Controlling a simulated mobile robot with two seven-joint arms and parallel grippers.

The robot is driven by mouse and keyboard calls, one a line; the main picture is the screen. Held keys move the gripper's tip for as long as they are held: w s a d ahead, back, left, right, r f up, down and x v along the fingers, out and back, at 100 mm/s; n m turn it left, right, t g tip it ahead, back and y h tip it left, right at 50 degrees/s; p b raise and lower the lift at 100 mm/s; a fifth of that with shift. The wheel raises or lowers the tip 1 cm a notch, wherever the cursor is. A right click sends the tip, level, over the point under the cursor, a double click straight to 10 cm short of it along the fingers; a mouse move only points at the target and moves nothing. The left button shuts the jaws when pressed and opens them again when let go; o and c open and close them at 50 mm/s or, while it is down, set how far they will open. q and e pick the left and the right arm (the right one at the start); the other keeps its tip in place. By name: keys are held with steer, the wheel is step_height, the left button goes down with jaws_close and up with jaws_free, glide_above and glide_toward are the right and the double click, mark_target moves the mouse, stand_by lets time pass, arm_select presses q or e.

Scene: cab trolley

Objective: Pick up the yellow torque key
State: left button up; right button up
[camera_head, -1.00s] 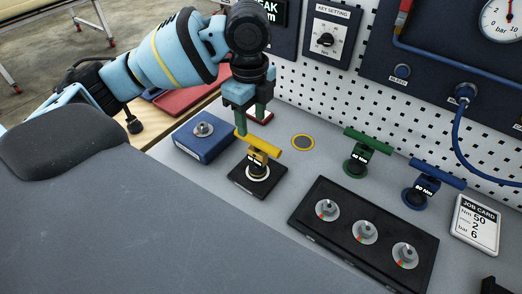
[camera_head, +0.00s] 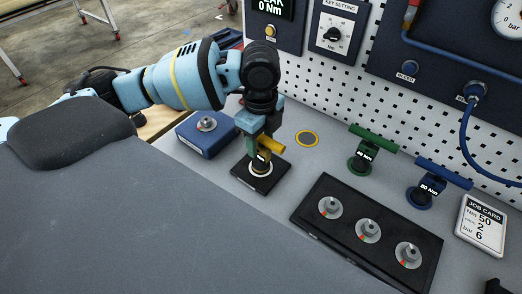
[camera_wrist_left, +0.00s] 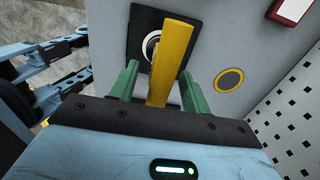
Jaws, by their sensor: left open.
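The yellow torque key (camera_head: 272,145) stands upright in a round socket on a small black square base (camera_head: 249,180). Its yellow crossbar is on top, and my gripper partly hides it in the head view. My left gripper (camera_head: 258,149) is open and has come down over the key from above. In the left wrist view the yellow key (camera_wrist_left: 173,55) lies between the two green fingers of the gripper (camera_wrist_left: 158,88), with a gap visible on each side. My right gripper is not in view.
A green key (camera_head: 372,140) and a blue key (camera_head: 442,175) stand to the right. A black panel with three knobs (camera_head: 318,240) lies in front. A blue box (camera_head: 203,146) stands left. The pegboard wall (camera_head: 320,80) rises behind. A job card (camera_head: 483,225) is far right.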

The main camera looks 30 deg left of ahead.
arm_select(q)
steer(key=shift+c, duration=0.5)
jaws_close()
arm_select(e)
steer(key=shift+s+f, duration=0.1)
arm_select(q)
steer(key=shift+r, duration=0.1)
